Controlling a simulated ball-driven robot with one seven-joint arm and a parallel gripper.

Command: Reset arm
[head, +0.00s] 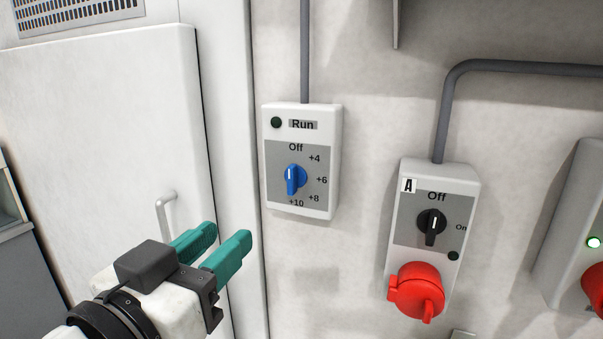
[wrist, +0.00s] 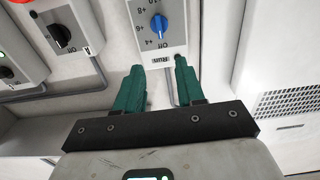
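My gripper (head: 227,234) is at the lower left in the head view, in front of the white door and wall. Its two teal fingers are apart with nothing between them. In the wrist view the open gripper (wrist: 158,70) shows bare fingers on a dark bar. The white "Run" control box (head: 336,150) is up and to the right of the fingers in the head view. Its blue knob (head: 294,178) is clear of the fingers. The blue knob (wrist: 159,24) also shows upside down beyond the fingertips in the wrist view.
Box "A" (head: 398,240) carries a black knob (head: 432,222) and a red socket cover (head: 417,290). Another box (head: 567,235) with a lit lamp is at the right edge. A door handle (head: 163,207) sticks out beside my gripper. Grey conduits (head: 304,50) run up the wall.

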